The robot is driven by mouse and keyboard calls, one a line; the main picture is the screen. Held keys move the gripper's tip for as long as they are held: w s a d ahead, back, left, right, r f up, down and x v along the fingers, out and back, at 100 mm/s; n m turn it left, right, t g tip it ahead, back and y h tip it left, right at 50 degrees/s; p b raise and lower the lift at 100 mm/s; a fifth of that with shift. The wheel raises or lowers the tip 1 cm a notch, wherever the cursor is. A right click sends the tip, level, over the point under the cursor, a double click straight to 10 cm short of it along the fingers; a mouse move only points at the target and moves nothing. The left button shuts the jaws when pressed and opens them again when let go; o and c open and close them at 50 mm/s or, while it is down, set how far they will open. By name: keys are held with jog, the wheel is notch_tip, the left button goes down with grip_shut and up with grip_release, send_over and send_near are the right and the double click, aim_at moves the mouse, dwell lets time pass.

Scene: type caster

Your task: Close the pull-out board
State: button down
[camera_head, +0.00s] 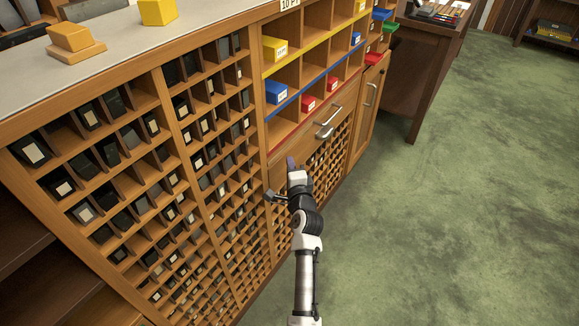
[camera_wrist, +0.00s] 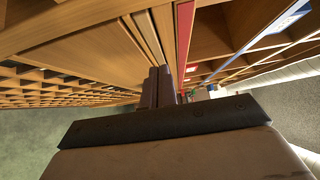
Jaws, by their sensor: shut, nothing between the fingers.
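A wooden board front with a metal bar handle (camera_head: 328,124) sits in the cabinet below the red-edged shelf. I take it for the pull-out board; how far it stands out is hard to tell. My gripper (camera_head: 291,163) is at the left end of this front, left of the handle. Its fingers are together with nothing between them. In the wrist view, my gripper (camera_wrist: 162,84) points along wooden panels (camera_wrist: 80,45) and strips beside the red edge (camera_wrist: 184,40). I cannot tell whether the fingers touch the wood.
The type cabinet (camera_head: 180,130) has many small compartments holding dark blocks. Colored boxes (camera_head: 275,91) sit on the shelves above the board. Yellow blocks (camera_head: 158,12) stand on the grey top. The green floor (camera_head: 460,200) to the right is clear. A brown desk (camera_head: 415,65) stands beyond.

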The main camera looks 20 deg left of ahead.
jog(key=b+v, duration=0.2)
jog(key=v, duration=0.8)
jog(key=shift+d, duration=0.55)
